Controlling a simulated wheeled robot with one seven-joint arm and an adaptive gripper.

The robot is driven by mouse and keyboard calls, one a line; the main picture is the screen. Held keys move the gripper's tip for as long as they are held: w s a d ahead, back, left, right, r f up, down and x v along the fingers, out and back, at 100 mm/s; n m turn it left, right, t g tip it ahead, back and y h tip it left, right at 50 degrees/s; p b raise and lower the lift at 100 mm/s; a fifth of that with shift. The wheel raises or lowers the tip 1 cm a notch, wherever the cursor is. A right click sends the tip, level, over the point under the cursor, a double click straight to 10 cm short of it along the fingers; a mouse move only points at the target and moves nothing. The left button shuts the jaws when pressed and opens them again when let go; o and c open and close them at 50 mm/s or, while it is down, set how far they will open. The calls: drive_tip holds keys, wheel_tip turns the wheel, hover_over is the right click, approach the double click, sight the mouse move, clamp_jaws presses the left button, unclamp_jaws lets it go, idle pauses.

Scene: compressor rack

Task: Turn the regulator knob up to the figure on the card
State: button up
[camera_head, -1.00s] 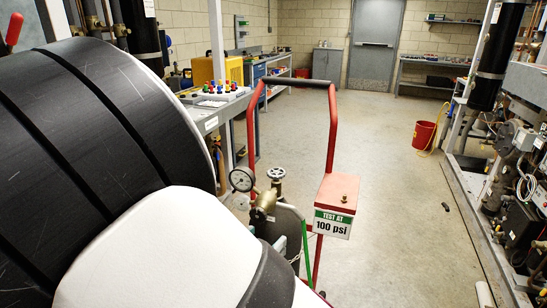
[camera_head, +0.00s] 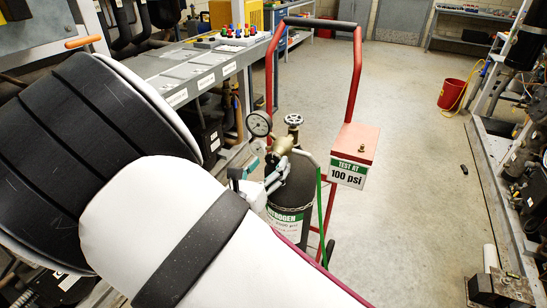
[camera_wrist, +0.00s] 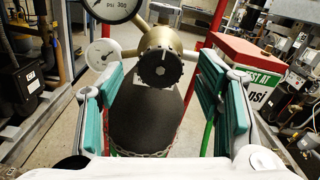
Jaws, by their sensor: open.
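The regulator knob (camera_wrist: 158,69) is black and ridged with a white mark, on the front of the brass regulator body (camera_wrist: 150,40). My gripper (camera_wrist: 160,88) is open in the wrist view, its teal-padded fingers on either side below the knob, apart from it. In the head view my gripper (camera_head: 262,172) is beside the regulator, partly hidden by my arm. A gauge (camera_head: 259,123) sits left of the regulator; its needle is too small to read. A second gauge (camera_wrist: 102,54) shows in the wrist view. The card (camera_head: 348,173) reads "TEST AT 100 psi".
The dark nitrogen cylinder (camera_head: 293,195) stands chained on a red hand cart (camera_head: 356,75). A valve handwheel (camera_head: 294,119) tops it. A grey bench (camera_head: 190,75) is at left, a red bucket (camera_head: 453,93) at right.

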sight(274, 159)
drive_tip(key=shift+x, duration=1.45)
drive_tip(key=c, duration=1.2)
